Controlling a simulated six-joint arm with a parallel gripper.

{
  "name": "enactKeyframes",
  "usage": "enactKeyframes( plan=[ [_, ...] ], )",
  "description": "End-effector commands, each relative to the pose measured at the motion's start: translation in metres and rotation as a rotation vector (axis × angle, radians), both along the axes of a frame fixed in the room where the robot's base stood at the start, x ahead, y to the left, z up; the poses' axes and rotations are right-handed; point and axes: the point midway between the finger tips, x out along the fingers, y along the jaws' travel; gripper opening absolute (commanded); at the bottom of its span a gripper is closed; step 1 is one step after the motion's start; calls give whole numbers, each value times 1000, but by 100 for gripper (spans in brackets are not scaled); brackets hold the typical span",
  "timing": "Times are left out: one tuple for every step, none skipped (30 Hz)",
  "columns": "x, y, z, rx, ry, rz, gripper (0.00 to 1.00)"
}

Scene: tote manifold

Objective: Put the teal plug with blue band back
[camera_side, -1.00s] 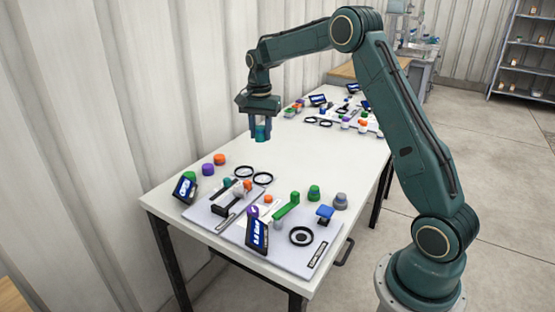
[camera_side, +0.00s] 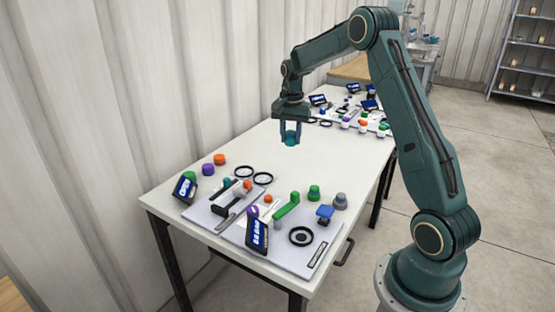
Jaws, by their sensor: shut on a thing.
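My gripper (camera_side: 291,134) is shut on a teal plug (camera_side: 291,140), which hangs between the fingers above the bare middle of the white table. The blue band cannot be made out at this size. The near board (camera_side: 288,258) lies at the front of the table and carries a green lever, a blue part, black rings, small displays and several coloured plugs. Another teal piece (camera_side: 227,183) shows at the left side of that board. A second board with similar parts lies at the far end, partly behind my gripper.
Loose orange (camera_side: 219,159), purple (camera_side: 208,169) and green caps stand at the table's left edge. A green plug (camera_side: 314,192) and a grey plug (camera_side: 340,201) stand at the near board's right. The table's middle (camera_side: 240,145) is clear.

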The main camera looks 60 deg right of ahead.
Motion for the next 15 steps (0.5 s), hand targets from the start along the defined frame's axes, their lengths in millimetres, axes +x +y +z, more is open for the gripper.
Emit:
enactKeyframes(
  plan=[
    [-1, 0, -11, 3, 5, 0, 5],
    [-1, 0, -16, 3, 5, 0, 5],
    [-1, 0, -24, 3, 4, 0, 5],
    [-1, 1, -30, 2, 4, 0, 5],
    [-1, 1, -36, 3, 5, 0, 5],
    [-1, 0, -43, 3, 4, 0, 5],
    [-1, 1, -49, 3, 4, 0, 5],
    [-1, 1, -54, 3, 5, 0, 5],
    [-1, 1, -62, 2, 4, 0, 5],
    [0, 0, -67, 2, 4, 0, 5],
    [0, 0, -73, 2, 4, 0, 5],
    [-1, 1, -81, 3, 5, 0, 5],
    [-1, 1, -87, 2, 4, 0, 5],
    [-1, 1, -92, 3, 5, 0, 5],
    [0, 0, -99, 2, 4, 0, 5]
  ],
)
